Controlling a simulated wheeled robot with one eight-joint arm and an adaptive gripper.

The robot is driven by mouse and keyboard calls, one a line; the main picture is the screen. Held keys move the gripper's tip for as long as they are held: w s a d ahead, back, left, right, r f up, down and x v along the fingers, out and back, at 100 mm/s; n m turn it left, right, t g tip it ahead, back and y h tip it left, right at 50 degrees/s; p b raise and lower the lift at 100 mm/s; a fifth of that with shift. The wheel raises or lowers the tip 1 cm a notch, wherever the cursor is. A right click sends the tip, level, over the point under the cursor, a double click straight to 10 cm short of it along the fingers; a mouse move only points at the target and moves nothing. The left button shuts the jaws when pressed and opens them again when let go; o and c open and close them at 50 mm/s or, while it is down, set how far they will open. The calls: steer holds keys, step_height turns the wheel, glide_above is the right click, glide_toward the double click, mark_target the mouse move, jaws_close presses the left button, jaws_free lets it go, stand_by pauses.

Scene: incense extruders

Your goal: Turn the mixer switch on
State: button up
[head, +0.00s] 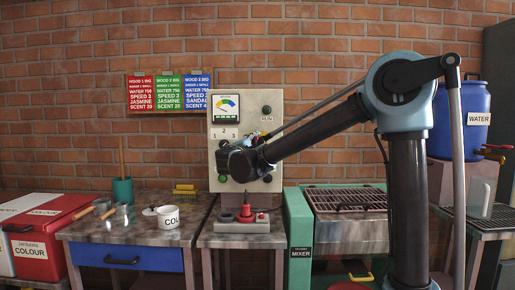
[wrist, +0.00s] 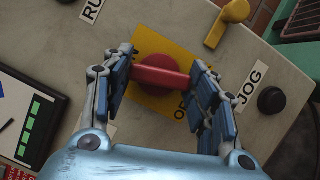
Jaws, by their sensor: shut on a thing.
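The red rotary switch (wrist: 160,76) sits on a yellow plate (wrist: 149,48) on the grey control panel (head: 245,105). In the wrist view its bar handle lies across between my two fingers. My gripper (wrist: 161,84) is shut on this handle, one blue finger at each end. A label starting with "O" shows under the handle, the rest hidden by the right finger. In the head view my gripper (head: 238,160) is against the panel and hides the switch. The mixer (head: 299,235) is a green-framed machine right of the panel's bench.
Near the switch are a black knob (wrist: 271,100) by the JOG label, a yellow lever (wrist: 234,18) and a RUN label (wrist: 92,9). A stand with a red knob (head: 246,214) is below my gripper. A white cup (head: 168,217) stands on the left bench.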

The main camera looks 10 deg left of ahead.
steer(key=shift+d+m+g, duration=0.2)
steer(key=shift+m+g, duration=0.4)
steer(key=shift+m, duration=1)
steer(key=o, duration=1.1)
steer(key=shift+a, duration=0.1)
steer(key=shift+c, duration=0.2)
steer(key=shift+s, duration=0.1)
steer(key=s+a, duration=0.2)
steer(key=s, duration=0.9)
steer(key=shift+s, duration=0.25)
steer(key=shift+d, duration=0.1)
